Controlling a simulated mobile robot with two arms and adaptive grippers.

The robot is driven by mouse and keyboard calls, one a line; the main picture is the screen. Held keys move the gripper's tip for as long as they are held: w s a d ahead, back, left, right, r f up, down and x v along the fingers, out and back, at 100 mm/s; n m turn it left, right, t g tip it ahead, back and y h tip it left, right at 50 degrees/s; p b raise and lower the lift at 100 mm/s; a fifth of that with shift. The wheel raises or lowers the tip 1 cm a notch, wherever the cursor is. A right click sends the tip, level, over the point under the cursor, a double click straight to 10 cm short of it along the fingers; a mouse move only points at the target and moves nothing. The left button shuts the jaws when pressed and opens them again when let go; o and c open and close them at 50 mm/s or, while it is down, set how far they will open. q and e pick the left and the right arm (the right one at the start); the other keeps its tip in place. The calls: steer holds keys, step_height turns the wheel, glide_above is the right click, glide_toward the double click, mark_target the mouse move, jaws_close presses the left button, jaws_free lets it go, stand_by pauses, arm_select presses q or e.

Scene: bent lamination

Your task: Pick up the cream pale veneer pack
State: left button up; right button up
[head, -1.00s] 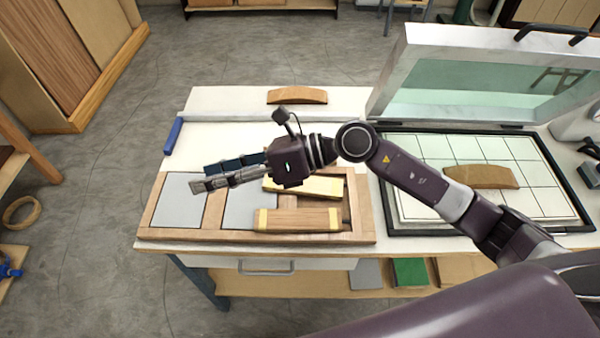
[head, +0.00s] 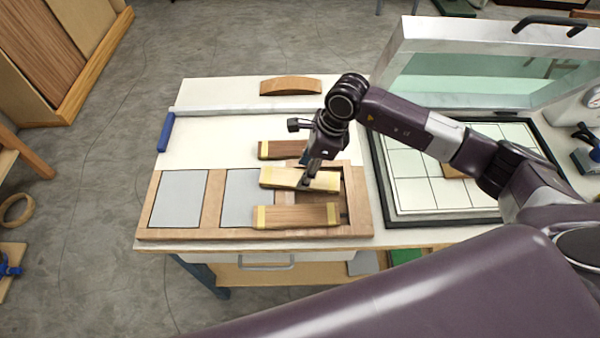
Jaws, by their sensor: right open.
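The cream pale veneer pack (head: 279,177) lies in the right part of the wooden tray (head: 212,200), between two brown packs. My right gripper (head: 306,182) points down over the middle of the cream pack and hides part of it. It is open. I cannot tell whether its fingertips touch the pack or hang just above it. My left gripper is not in view.
A brown pack with pale yellow ends (head: 297,216) lies in front, and a darker brown pack (head: 272,150) behind. A curved wooden piece (head: 291,86) lies at the back. The open press (head: 478,206) stands to the right. The table's left rear is clear.

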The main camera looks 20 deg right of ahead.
steer(key=shift+x, duration=1.3)
steer(key=shift+c, duration=0.5)
steer(key=c, duration=0.8)
